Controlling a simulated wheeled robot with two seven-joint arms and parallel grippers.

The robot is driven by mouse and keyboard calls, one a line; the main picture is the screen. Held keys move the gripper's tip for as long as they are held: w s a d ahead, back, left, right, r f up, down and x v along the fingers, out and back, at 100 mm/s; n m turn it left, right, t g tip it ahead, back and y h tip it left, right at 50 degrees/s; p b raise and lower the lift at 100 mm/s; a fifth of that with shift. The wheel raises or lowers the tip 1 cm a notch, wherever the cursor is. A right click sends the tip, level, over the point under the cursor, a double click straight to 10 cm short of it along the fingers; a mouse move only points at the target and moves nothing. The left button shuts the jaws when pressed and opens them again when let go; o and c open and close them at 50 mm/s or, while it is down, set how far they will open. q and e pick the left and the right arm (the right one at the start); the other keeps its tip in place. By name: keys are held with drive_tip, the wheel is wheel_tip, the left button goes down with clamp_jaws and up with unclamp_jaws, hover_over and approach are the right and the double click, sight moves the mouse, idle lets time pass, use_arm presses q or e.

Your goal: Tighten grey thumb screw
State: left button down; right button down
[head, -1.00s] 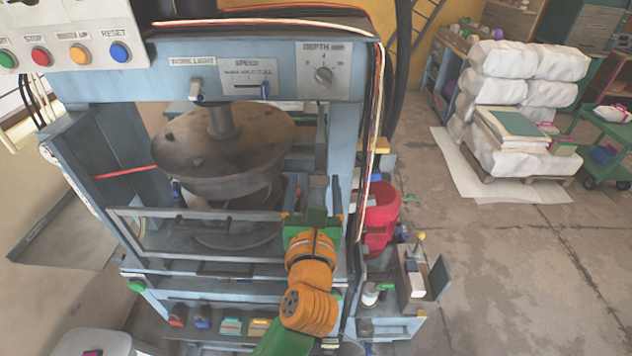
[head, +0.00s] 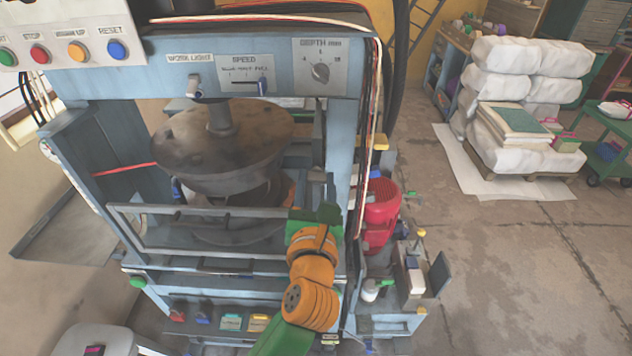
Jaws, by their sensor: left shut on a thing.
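My left gripper (head: 318,205) is at the right end of the press's front guard rail, beside the right upright of the blue press (head: 343,150). Its green body and orange wrist are in front of the jaws and point away from the camera. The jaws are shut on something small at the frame. That spot fits the grey thumb screw, but the screw itself is hidden behind the gripper. I cannot see how far in the screw sits. My right gripper is not in view.
A round dark press plate (head: 222,145) hangs behind the grey guard rail (head: 200,212). A red motor (head: 381,212) and a side shelf with small items stand close to the right. A control panel (head: 65,30) is at upper left. Open floor (head: 480,260) lies to the right.

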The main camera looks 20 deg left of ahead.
use_arm(q)
drive_tip(key=m, duration=1)
drive_tip(key=shift+d, duration=0.1)
drive_tip(key=m, duration=0.4)
drive_tip(key=shift+m, duration=0.3)
drive_tip(key=m, duration=0.4)
drive_tip(key=shift+f, duration=0.15)
drive_tip(key=m, duration=0.8)
drive_tip(key=shift+f+m, duration=0.1)
drive_tip(key=shift+m, duration=0.2)
drive_tip(key=shift+f+m, duration=0.1)
drive_tip(key=shift+m, duration=3.4)
